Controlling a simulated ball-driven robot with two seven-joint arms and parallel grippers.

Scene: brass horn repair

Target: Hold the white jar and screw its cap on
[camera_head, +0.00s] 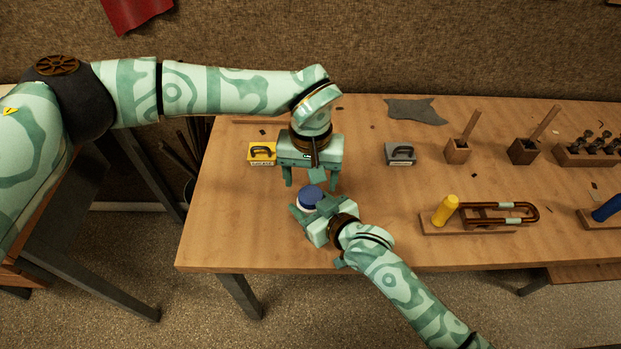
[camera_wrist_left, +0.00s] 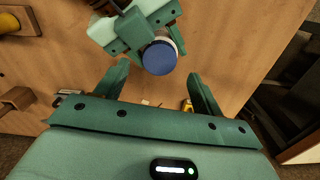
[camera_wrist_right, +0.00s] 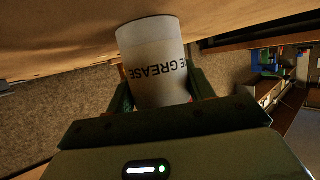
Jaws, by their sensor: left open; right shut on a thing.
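The white jar (camera_wrist_right: 152,55) carries dark lettering. My right gripper (camera_wrist_right: 160,85) is shut around its side and holds it near the table's front left part. A blue cap (camera_head: 311,197) sits over the jar's top; it also shows face-on in the left wrist view (camera_wrist_left: 160,57). How tightly the cap sits cannot be told. My left gripper (camera_head: 311,182) points down just behind the cap in the head view. Its fingers are open and apart, with nothing between them. In the left wrist view the cap lies beyond the fingertips.
A bent brass tube (camera_head: 515,206) and a yellow-handled thing (camera_head: 446,209) lie right. Wooden blocks with sticks (camera_head: 458,150) stand farther back.

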